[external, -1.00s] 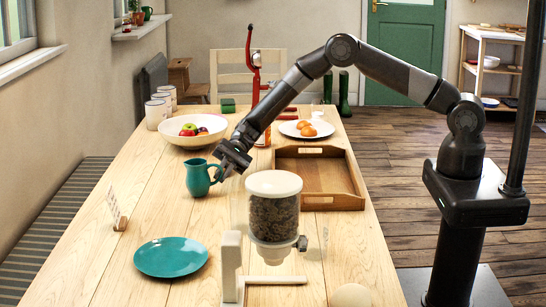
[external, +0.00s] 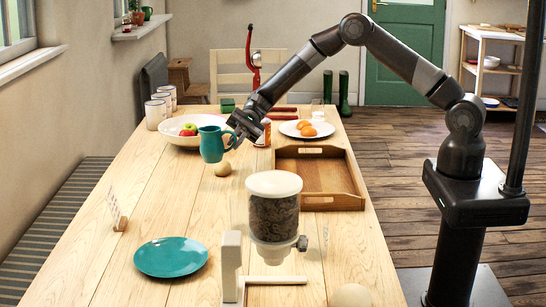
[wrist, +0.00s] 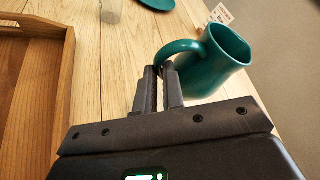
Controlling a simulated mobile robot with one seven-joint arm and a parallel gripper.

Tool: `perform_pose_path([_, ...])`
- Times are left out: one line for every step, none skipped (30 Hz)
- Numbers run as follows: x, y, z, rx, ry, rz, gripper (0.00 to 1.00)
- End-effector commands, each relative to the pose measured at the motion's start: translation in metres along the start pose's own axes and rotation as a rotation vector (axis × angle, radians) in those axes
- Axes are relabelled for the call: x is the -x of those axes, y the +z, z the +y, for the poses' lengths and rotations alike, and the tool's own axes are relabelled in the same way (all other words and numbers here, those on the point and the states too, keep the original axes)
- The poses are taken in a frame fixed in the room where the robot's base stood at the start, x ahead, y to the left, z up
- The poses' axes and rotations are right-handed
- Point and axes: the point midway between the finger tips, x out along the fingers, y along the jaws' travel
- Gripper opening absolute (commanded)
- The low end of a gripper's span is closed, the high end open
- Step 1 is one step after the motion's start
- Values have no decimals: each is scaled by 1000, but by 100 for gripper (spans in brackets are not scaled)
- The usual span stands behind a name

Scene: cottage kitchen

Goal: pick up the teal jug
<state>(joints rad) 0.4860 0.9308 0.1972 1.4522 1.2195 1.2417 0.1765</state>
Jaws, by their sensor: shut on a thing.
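The teal jug (external: 212,145) is held up above the table, in front of the fruit bowl in the external view. My gripper (external: 240,130) is at its right side, shut on its handle. In the wrist view the jug (wrist: 218,60) hangs at the upper right, tilted in the picture, with its handle between my fingertips (wrist: 162,72). The jug's underside is apart from the tabletop.
A small round tan object (external: 222,170) lies on the table below the jug. A wooden tray (external: 320,178) is at the right. A dispenser (external: 273,215) and a teal plate (external: 171,257) stand in front.

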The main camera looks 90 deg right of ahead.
Motion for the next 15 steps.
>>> perform_pose_path([6,2,-2,2,-2,0,0])
perform_pose_path([9,3,-2,2,-2,0,0])
perform_pose_path([13,4,-1,1,-2,1,0])
perform_pose_path([15,5,-1,1,-3,0,0])
perform_pose_path([18,5,-1,1,-2,0,0])
perform_pose_path([21,6,-1,0,-2,0,0])
perform_pose_path([23,7,-1,1,-1,-1,0])
perform_pose_path([25,8,-1,1,-1,-1,0])
perform_pose_path([28,8,-2,1,-1,-1,0])
perform_pose_path([30,9,-2,1,-1,0,0])
perform_pose_path([32,9,-2,1,-1,0,0])
perform_pose_path([34,10,-2,1,-1,0,0])
perform_pose_path([36,10,-2,1,-1,0,0])
perform_pose_path([37,11,-2,1,-2,0,0])
perform_pose_path([39,11,-2,1,-2,0,0])
